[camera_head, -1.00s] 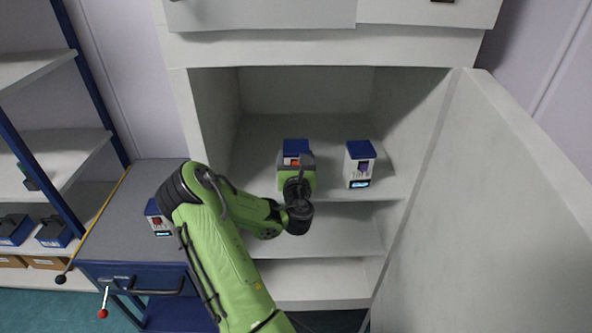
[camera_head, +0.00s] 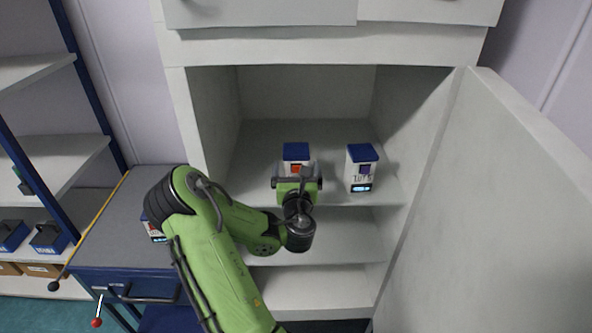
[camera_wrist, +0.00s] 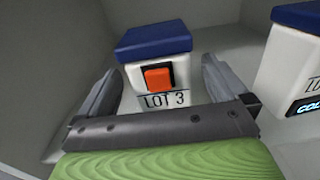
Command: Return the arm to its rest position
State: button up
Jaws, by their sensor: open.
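My arm reaches into the open cabinet. My gripper (camera_head: 297,178) is open and empty, in front of a white box with a blue lid and an orange square, the LOT 3 box (camera_head: 296,151). That box stands upright on the cabinet's upper shelf. In the wrist view, the LOT 3 box (camera_wrist: 158,72) shows beyond and between the two spread fingers (camera_wrist: 160,85), with a gap on either side. In the head view my gripper hides the box's lower part.
A second blue-lidded white box (camera_head: 361,168) with a purple square stands to the right on the same shelf. The cabinet door (camera_head: 480,200) is open at right. Another box (camera_head: 155,232) on the grey bench (camera_head: 105,225) is partly behind my arm. Shelving stands at far left.

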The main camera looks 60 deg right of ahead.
jog(key=v, duration=0.1)
jog(key=b+v, duration=0.1)
jog(key=v, duration=0.1)
jog(key=shift+a+f, duration=0.15)
jog(key=shift+f, duration=0.15)
jog(key=shift+s+a+r+b, duration=0.1)
jog(key=shift+s+a+b, duration=0.05)
jog(key=shift+a+b, duration=0.2)
jog(key=shift+r, duration=0.1)
